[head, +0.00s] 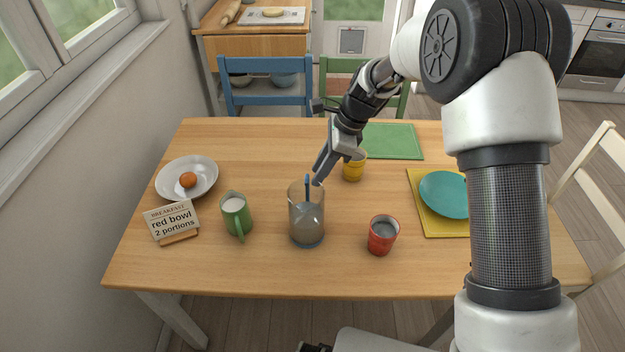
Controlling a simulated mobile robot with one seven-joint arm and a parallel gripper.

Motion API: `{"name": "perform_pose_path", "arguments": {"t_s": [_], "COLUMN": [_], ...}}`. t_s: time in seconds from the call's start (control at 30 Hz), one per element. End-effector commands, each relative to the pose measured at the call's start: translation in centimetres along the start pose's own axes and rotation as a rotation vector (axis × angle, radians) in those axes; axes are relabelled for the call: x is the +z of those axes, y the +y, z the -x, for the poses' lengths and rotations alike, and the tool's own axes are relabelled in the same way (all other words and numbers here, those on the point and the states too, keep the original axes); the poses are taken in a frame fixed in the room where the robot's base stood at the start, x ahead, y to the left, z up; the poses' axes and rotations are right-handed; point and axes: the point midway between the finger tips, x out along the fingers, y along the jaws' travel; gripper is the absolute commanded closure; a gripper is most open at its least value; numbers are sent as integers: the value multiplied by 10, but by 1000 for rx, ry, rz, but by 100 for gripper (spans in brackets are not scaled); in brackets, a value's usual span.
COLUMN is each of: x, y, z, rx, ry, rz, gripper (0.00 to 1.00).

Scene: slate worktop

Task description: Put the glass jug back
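The glass jug (306,222) stands upright on the wooden table, near the middle of its front half. It is clear and holds a greyish, cloudy content. My gripper (316,178) is at the jug's rim, reaching down from the upper right. A thin dark-blue upright piece shows at the rim; I cannot tell whether it is a fingertip or something in the jug. The gap between the fingers is not clear, nor whether they touch the glass. No handle on the jug can be made out.
A green mug (235,214) stands left of the jug, a red cup (382,236) right, a yellow cup (354,166) behind. A sign (172,221) reads "BREAKFAST red bowl 2 portions". A white plate (202,173) holds an orange item. A teal plate (444,196) lies on a yellow mat; a green mat (394,141) is bare.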

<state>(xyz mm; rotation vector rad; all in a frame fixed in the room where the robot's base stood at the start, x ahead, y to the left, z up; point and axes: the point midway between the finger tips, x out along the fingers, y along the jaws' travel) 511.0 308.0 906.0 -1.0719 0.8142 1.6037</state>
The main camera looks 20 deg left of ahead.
Motion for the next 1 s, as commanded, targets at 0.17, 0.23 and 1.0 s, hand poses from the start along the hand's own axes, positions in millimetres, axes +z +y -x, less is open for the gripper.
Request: {"name": "perform_pose_path", "arguments": {"t_s": [0.17,0.23,1.0], "x": [0,0,-45], "y": [-1,-1,91], "z": [36,44,224], "rx": [-2,-1,-158], "ry": [0,0,212], "rz": [1,1,518], "gripper": [72,72,72]}}
